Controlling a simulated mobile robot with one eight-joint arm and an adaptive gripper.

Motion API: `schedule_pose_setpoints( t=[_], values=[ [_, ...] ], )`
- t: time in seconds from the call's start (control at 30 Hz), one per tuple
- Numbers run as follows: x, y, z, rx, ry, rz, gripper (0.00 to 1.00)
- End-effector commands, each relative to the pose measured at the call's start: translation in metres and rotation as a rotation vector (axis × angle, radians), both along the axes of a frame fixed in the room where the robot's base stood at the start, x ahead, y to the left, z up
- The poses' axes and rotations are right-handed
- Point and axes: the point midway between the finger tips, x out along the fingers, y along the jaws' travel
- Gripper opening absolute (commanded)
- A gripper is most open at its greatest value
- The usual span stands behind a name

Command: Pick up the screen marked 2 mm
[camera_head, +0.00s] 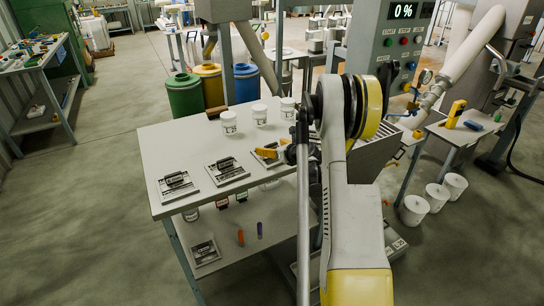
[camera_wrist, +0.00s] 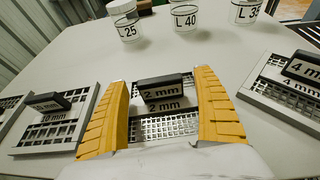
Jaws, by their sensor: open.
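The screen marked 2 mm (camera_wrist: 165,126) lies flat on the white table, a perforated plate with a black handle block (camera_wrist: 166,87) on top. Its label shows on both the block and the plate. My gripper (camera_wrist: 162,80) is open, with one yellow finger on each side of the block. I cannot tell whether either finger touches it. In the head view my gripper (camera_head: 274,147) is above the right part of the table and partly covers this screen (camera_head: 270,162). The base of the screen is partly hidden by my gripper in the wrist view.
The screen marked 4 mm (camera_wrist: 290,85) lies close on the right; another screen (camera_wrist: 52,122) lies on the left. White jars marked L 25 (camera_wrist: 128,30), L 40 (camera_wrist: 185,19) and L 35 (camera_wrist: 246,12) stand behind. The table's (camera_head: 180,145) left back area is clear.

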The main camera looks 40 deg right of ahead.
Motion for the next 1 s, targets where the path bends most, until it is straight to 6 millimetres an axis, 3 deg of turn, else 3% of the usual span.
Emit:
schedule_pose_setpoints(
  t=[0.03,0.2,0.27,0.67,0.9,1.0],
  values=[
    [0.000,0.000,0.000,0.000,0.000,0.000,0.77],
    [0.000,0.000,0.000,0.000,0.000,0.000,0.25],
    [0.000,0.000,0.000,0.000,0.000,0.000,0.12],
    [0.000,0.000,0.008,0.000,0.000,0.000,0.11],
    [0.000,0.000,0.046,0.000,0.000,0.000,0.11],
    [-0.011,-0.021,0.057,0.000,0.000,-0.005,0.11]
  ],
)
